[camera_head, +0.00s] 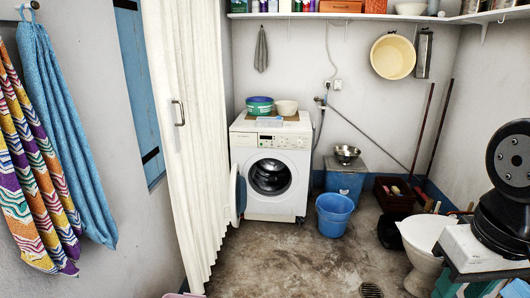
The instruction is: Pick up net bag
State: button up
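I cannot make out a net bag for certain. A slim grey thing (261,50) hangs on the back wall above the washing machine; it is too small to tell whether it is cloth or net. A dark, limp thing (388,232) sits on the floor near the brown crate, and its kind is unclear too. Part of my dark arm shows at the right edge, but my gripper is out of the frame.
A white washing machine (270,210) stands at the back with its door open to the left. A blue bucket (334,219) stands beside it. A toilet (424,245) is at the right. Towels (62,130) hang at left. The middle floor (285,265) is clear.

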aim_at(261, 121)
jog(key=z, duration=0.05)
jog(key=i, duration=3.85)
jog(key=z, duration=0.1)
